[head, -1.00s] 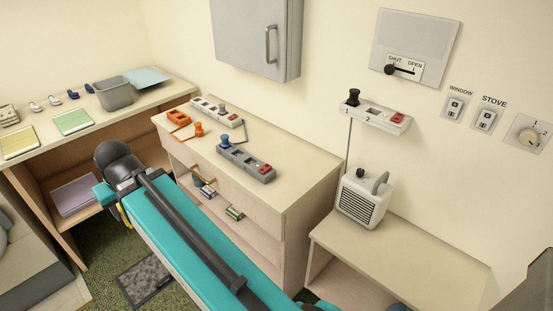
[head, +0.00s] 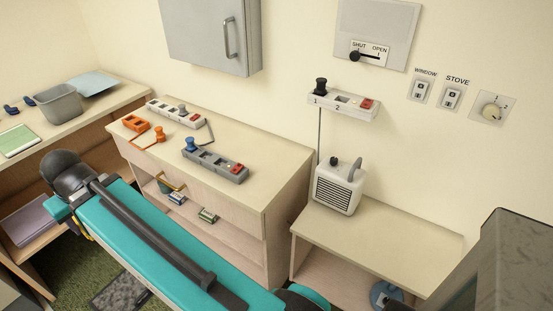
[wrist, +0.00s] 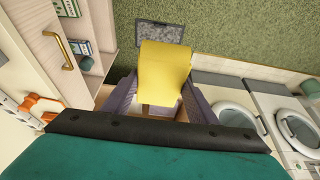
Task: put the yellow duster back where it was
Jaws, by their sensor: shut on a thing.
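The yellow duster (wrist: 165,68) hangs in my gripper (wrist: 160,98) in the wrist view. The purple-grey fingers are shut on it from both sides, and it hangs above the green carpet, in front of a grey floor mat. In the head view my gripper is hidden behind the end of my arm at the left. Only a small sliver of yellow shows there, too small to tell.
A drawer cabinet (head: 275,190) carries orange, white and grey switch blocks. A side counter (head: 95,110) holds a grey bin (head: 60,104) and a green pad (head: 18,141). A heater (head: 338,187) stands on a low table (head: 400,235). Washing machines (wrist: 245,115) show at right in the wrist view.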

